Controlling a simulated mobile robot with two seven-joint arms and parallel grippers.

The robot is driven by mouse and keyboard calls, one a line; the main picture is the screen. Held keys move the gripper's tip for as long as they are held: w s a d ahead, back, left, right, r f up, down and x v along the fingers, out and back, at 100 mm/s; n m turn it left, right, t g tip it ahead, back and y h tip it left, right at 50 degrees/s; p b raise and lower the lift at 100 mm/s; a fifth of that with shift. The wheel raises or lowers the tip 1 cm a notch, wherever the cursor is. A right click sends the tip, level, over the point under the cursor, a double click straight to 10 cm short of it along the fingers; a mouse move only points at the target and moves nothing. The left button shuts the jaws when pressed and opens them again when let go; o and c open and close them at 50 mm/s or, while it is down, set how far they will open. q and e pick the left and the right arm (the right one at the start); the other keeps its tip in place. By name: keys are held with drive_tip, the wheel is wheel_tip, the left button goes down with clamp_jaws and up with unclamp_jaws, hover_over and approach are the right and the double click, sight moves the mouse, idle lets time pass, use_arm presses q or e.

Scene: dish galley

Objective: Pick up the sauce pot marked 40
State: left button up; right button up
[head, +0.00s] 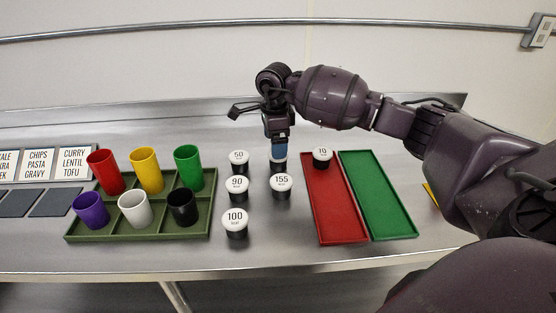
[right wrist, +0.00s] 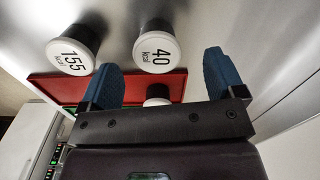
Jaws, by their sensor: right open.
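The sauce pot marked 40 (right wrist: 156,52) has a white lid and a dark body. In the right wrist view it stands just beyond and between the blue fingertips of my right gripper (right wrist: 163,72), which is open and empty. In the head view the right gripper (head: 279,148) points down over a pot whose lid it mostly covers, so that label cannot be read. The pot marked 155 (head: 281,183) stands just in front of it, and at the left in the right wrist view (right wrist: 74,52). My left gripper is not in view.
Pots marked 50 (head: 238,158), 90 (head: 237,186) and 100 (head: 235,221) stand left. The pot marked 10 (head: 322,155) is at the far end of the red tray (head: 335,215), beside a green tray (head: 380,200). A green rack (head: 140,234) holds several coloured cups.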

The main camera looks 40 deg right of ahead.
drive_tip(key=f, duration=0.4)
drive_tip(key=shift+s+d+f, duration=0.1)
drive_tip(key=shift+s+f, duration=0.15)
drive_tip(key=shift+f, duration=0.1)
drive_tip(key=c, duration=1)
